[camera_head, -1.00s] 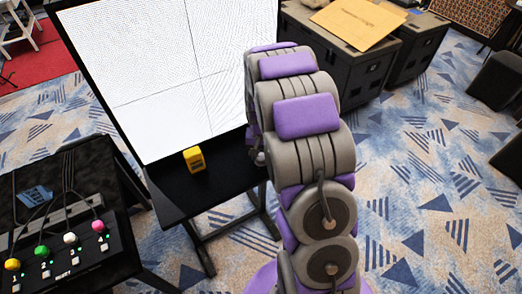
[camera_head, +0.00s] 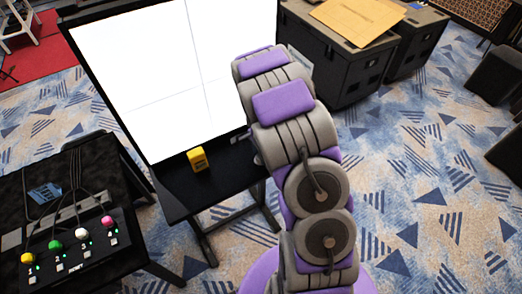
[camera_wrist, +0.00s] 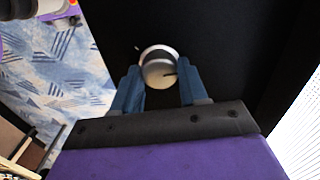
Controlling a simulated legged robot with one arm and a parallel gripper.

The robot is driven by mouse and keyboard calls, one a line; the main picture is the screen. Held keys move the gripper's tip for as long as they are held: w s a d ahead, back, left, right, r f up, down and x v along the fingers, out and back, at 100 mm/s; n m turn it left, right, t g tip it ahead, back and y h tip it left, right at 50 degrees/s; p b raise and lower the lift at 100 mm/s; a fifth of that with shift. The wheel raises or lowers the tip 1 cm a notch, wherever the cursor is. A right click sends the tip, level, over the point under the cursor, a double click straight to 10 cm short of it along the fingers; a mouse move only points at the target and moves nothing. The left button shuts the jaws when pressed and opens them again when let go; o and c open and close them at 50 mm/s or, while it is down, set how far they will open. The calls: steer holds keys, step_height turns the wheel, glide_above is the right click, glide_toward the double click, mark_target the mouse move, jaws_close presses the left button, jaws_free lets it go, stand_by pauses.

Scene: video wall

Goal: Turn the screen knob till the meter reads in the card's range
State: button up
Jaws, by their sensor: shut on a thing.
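A round silver-white knob (camera_wrist: 159,70) with a dark pointer mark stands on a black surface in the wrist view. The two blue fingers of my gripper (camera_wrist: 158,84) are on either side of it and shut on it. The large screen (camera_head: 165,85) in the head view is plain white with thin crossing lines. Its edge also shows at the lower right of the wrist view (camera_wrist: 303,130). My arm hides the knob and gripper in the head view. I cannot make out a meter reading or a card's range.
A small yellow box (camera_head: 198,160) stands on the black shelf below the screen. A black table (camera_head: 110,195) at left holds a panel of coloured buttons and a blue card (camera_head: 45,194). Dark cases (camera_head: 335,65) at the back bear a tan envelope (camera_head: 360,18).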

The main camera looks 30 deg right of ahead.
steer(key=m+p, duration=0.2)
steer(key=m, duration=0.1)
steer(key=shift+r+m, duration=0.15)
steer(key=shift+m, duration=0.15)
steer(key=m+p, duration=0.2)
steer(key=m, duration=0.1)
steer(key=shift+m, duration=0.3)
steer(key=m+p, duration=0.1)
steer(key=m, duration=0.2)
steer(key=shift+w+m+p, duration=0.1)
steer(key=shift+m+p, duration=0.75)
steer(key=shift+m, duration=1.25)
steer(key=shift+w, duration=0.1)
steer(key=o, duration=1)
steer(key=shift+o, duration=0.2)
